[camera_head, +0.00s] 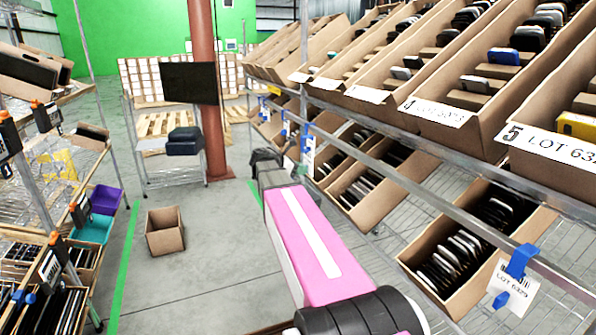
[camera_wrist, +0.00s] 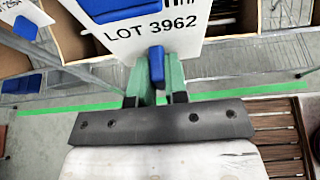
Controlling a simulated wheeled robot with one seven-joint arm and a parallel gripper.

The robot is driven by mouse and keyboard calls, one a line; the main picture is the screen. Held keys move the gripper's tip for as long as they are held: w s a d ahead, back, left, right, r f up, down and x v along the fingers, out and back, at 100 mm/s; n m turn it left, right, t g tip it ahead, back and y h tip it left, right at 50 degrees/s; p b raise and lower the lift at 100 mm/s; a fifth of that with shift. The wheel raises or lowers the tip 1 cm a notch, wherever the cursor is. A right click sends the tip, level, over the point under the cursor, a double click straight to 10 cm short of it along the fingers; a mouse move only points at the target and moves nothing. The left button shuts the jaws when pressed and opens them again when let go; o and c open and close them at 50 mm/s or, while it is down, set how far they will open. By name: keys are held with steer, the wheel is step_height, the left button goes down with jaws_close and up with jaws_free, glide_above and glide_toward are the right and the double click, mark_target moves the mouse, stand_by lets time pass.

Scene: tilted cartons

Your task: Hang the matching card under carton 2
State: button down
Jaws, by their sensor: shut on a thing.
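My gripper (camera_wrist: 158,85) has green fingers shut on the blue clip (camera_wrist: 156,66) of a white card (camera_wrist: 160,30) reading LOT 3962. In the head view my arm reaches toward the rack's front rail, and its far end is small there; I cannot make out the held card clearly. Tilted cartons stand in a row on the upper shelf. The nearest are labelled 5 (camera_head: 545,148) and apparently 4 (camera_head: 436,112). Labels farther along (camera_head: 367,94) (camera_head: 325,83) are too small to read, so I cannot confirm which is carton 2.
A card reading LOT 6329 (camera_head: 513,290) hangs by a blue clip from the front rail (camera_head: 440,198). Other blue-clipped cards (camera_head: 308,150) hang farther along. Lower cartons (camera_head: 470,250) hold dark items. An empty box (camera_head: 165,232) stands on the floor; the aisle is otherwise largely clear.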

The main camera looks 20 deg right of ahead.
steer(key=shift+w+d+f, duration=0.1)
steer(key=shift+d+f, duration=0.15)
steer(key=shift+d, duration=1.9)
steer(key=shift+w+d+f, duration=0.1)
steer(key=shift+d+f, duration=0.1)
steer(key=shift+d, duration=1.95)
steer(key=shift+d+f, duration=0.25)
steer(key=shift+d, duration=1.9)
steer(key=shift+f, duration=0.15)
steer(key=c, duration=1.1)
jaws_free()
steer(key=shift+o, duration=0.2)
